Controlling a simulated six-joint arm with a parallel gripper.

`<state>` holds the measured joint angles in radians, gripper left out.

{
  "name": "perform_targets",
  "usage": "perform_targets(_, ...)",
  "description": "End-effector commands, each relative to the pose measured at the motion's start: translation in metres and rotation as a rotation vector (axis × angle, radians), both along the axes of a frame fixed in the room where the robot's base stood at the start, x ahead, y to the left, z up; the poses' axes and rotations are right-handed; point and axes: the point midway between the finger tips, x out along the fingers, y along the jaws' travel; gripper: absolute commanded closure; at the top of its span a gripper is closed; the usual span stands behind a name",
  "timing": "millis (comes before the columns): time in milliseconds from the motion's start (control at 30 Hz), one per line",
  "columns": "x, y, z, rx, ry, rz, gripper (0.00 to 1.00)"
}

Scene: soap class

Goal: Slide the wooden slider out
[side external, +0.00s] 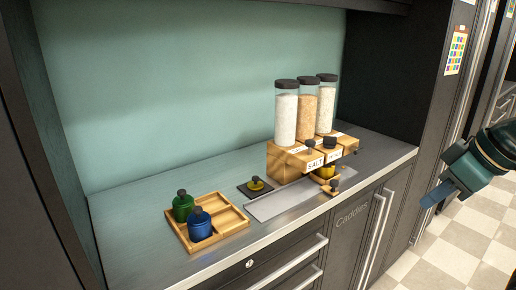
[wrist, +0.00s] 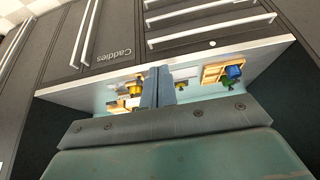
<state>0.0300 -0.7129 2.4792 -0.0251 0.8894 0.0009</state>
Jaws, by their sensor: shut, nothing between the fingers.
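A wooden dispenser block (side external: 285,160) with a SALT label stands on the counter under three clear jars with black lids. Small wooden sliders with dark knobs stick out of its front; one upper slider (side external: 329,153) is beside the SALT label. A lower wooden piece with a dark knob (side external: 334,186) sits near the counter's front edge, by a yellow container (side external: 324,171). My gripper (side external: 432,198) is shut and empty, out in front of the counter at the right, apart from everything. Its closed fingers (wrist: 158,86) cover part of the counter in the wrist view.
A wooden tray (side external: 233,221) at the left holds a green jar (side external: 183,206) and a blue jar (side external: 199,225). Cabinet handles (side external: 379,235) project below the counter.

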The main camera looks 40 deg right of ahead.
Motion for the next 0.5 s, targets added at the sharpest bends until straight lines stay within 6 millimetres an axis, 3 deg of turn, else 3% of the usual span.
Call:
perform_targets(267,0.043,-0.011,0.006,0.033,0.025,-0.034,1.0)
perform_targets(500,0.09,-0.035,0.005,0.088,0.042,-0.072,1.0)
